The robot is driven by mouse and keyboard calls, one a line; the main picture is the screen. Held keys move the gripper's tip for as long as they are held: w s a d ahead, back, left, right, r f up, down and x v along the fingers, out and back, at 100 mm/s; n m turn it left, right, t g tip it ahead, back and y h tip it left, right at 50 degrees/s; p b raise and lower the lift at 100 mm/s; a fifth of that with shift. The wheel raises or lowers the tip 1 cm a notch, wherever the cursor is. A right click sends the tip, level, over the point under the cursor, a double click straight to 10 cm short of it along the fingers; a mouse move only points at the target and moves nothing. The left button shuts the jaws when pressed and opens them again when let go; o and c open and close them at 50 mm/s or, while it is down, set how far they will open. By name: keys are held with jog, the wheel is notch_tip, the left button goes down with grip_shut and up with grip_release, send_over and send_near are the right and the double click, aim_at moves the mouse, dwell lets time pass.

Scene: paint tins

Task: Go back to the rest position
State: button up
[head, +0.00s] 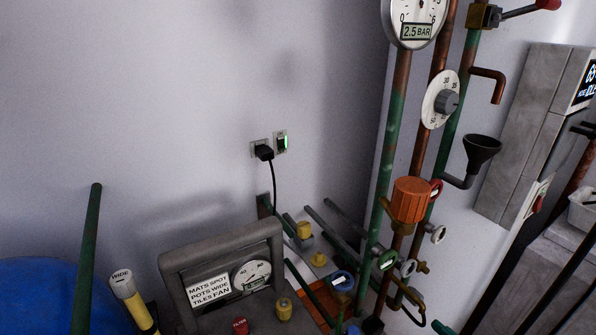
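My gripper does not show in the head view, so I cannot see whether it holds anything. No paint tin can be made out for sure.
A green pole (86,255) and a blue rounded thing (35,290) are at left. A black plug (264,153) sits in the wall socket beside a green-lit switch (281,142). Pipes with gauges (415,20) and an orange valve (410,200) crowd the right, near a grey box (530,130).

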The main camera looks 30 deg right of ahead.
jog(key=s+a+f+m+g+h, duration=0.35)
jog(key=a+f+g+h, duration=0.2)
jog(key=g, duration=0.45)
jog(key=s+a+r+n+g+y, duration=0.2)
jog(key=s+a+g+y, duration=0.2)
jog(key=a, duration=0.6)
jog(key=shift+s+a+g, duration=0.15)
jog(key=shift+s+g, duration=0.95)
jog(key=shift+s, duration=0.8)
